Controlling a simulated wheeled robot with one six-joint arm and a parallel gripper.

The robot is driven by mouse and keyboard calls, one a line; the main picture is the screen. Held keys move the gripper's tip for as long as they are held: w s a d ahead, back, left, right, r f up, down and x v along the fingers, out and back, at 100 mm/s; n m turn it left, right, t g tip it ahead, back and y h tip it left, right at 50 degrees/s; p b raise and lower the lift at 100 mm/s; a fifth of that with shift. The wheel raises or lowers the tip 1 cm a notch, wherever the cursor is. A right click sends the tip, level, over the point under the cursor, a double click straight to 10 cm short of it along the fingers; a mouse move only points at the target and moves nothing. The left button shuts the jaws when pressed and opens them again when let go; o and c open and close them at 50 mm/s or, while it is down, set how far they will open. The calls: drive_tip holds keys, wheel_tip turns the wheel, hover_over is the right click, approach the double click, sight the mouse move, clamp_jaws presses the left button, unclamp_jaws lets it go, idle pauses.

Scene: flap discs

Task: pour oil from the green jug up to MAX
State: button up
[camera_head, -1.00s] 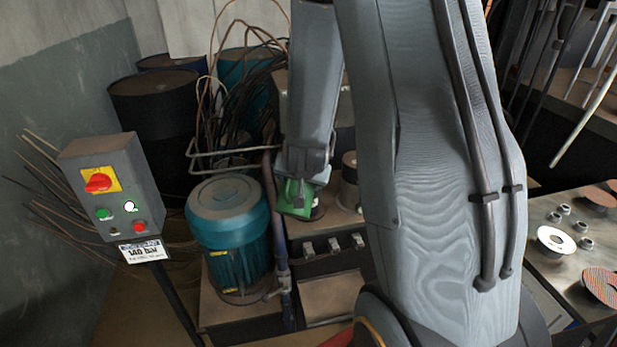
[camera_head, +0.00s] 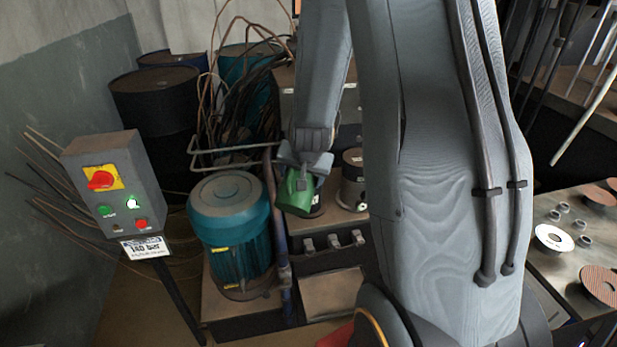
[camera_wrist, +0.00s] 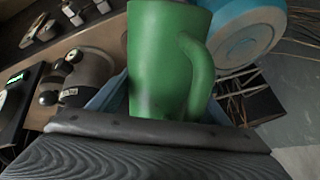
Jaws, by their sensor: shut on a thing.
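A green jug (camera_head: 296,192) hangs from my gripper (camera_head: 303,163) in the head view, behind my large grey arm link. It also shows in the wrist view (camera_wrist: 160,60), its handle on the right, with my gripper (camera_wrist: 155,125) shut at its lower end. In the head view the jug is tilted and held beside the teal motor, above the power unit's top. A level mark reading MAX is not visible in either view, and no oil stream can be made out.
The teal motor (camera_head: 228,215) stands left of the jug. A grey control box (camera_head: 105,190) with a red switch stands further left. A row of small valves (camera_head: 334,241) lies below the jug. Dark drums (camera_head: 155,110) stand behind. A workbench with discs (camera_head: 560,255) is at right.

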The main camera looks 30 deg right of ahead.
drive_tip(key=b, duration=0.3)
drive_tip(key=shift+w+d+f, duration=0.15)
drive_tip(key=shift+w+f, duration=0.05)
drive_tip(key=shift+w, duration=0.05)
drive_tip(key=shift+s+r+y+b, duration=0.15)
drive_tip(key=shift+y+b, duration=0.15)
drive_tip(key=shift+b, duration=0.7)
drive_tip(key=shift+d+r+g+y+b, duration=0.1)
drive_tip(key=shift+r+g+y+b, duration=0.3)
drive_tip(key=shift+b, duration=0.95)
drive_tip(key=shift+w+g, duration=0.2)
drive_tip(key=shift+g, duration=0.1)
drive_tip(key=shift+s+f, duration=0.1)
drive_tip(key=p, duration=0.3)
drive_tip(key=shift+s+f+t+h, duration=0.1)
drive_tip(key=shift+s+t+h, duration=0.15)
drive_tip(key=shift+t+h, duration=0.15)
drive_tip(key=p, duration=0.3)
drive_tip(key=shift+a, duration=0.2)
drive_tip(key=p, duration=0.2)
drive_tip(key=shift+s+t+h+p, duration=0.1)
drive_tip(key=shift+t+h+p, duration=0.2)
drive_tip(key=shift+p, duration=0.1)
drive_tip(key=shift+a+f+t, duration=0.1)
drive_tip(key=shift+t, duration=0.2)
